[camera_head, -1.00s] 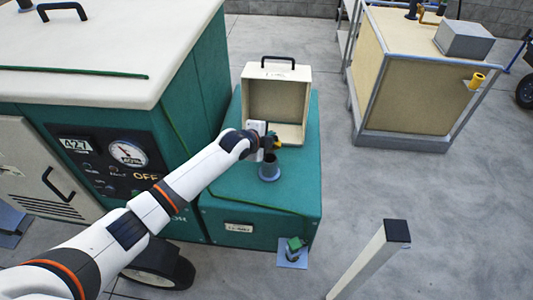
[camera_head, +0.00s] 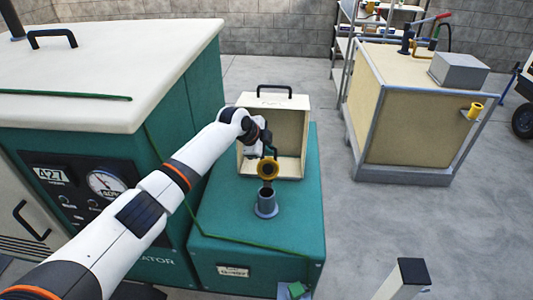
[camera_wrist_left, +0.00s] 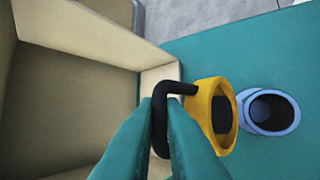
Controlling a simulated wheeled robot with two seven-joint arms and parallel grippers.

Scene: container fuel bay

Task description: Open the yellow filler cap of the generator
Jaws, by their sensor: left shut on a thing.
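The yellow filler cap (camera_head: 267,170) is off the filler neck (camera_head: 266,203) and hangs just behind and above it, with its round face turned toward the head camera. In the left wrist view the cap (camera_wrist_left: 206,92) stands on edge beside the open grey-blue neck (camera_wrist_left: 258,128), apart from it. My left gripper (camera_head: 267,154) is shut on the cap's black bent handle. Its teal fingers (camera_wrist_left: 161,112) pinch the handle in the wrist view. The neck rises upright from the teal lower deck of the generator (camera_head: 180,104). My right gripper is not in view.
An open cream cover box (camera_head: 300,138) with a black handle stands right behind the cap. A beige tank in a grey frame (camera_head: 410,115) is at the back right. A post with a black top (camera_head: 411,268) stands front right. Grey floor lies free between them.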

